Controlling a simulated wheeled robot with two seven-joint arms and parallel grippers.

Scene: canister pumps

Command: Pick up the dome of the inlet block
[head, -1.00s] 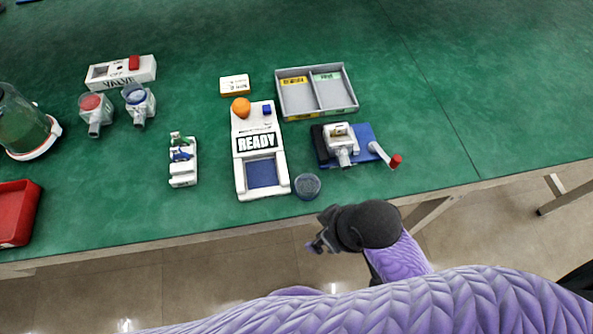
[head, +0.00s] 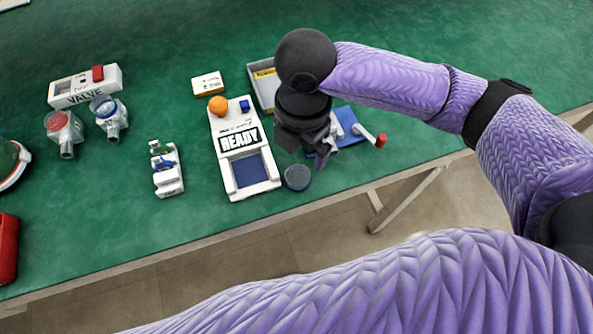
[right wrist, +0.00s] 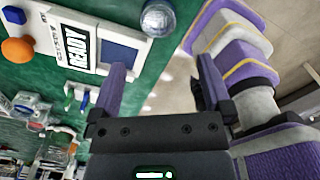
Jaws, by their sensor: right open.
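A small round clear dome (head: 297,177) with a dark bluish look sits on the green table near its front edge, just right of the white READY device. It also shows in the right wrist view (right wrist: 158,18), at the top. A white pump block on a blue plate (head: 347,122) with a red-knobbed crank is largely hidden behind my right gripper. My right gripper (head: 308,155) is above the table, a little up and right of the dome in the head view. Its fingers (right wrist: 160,85) are apart with nothing between them. My left gripper is not in view.
The READY device (head: 238,150) has an orange knob. A grey tray (head: 262,75) is partly hidden behind my right arm. A small white fixture (head: 167,170), the VALVE box (head: 85,87) and two capped canisters stand to the left. A red bin (head: 6,250) is at the left edge.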

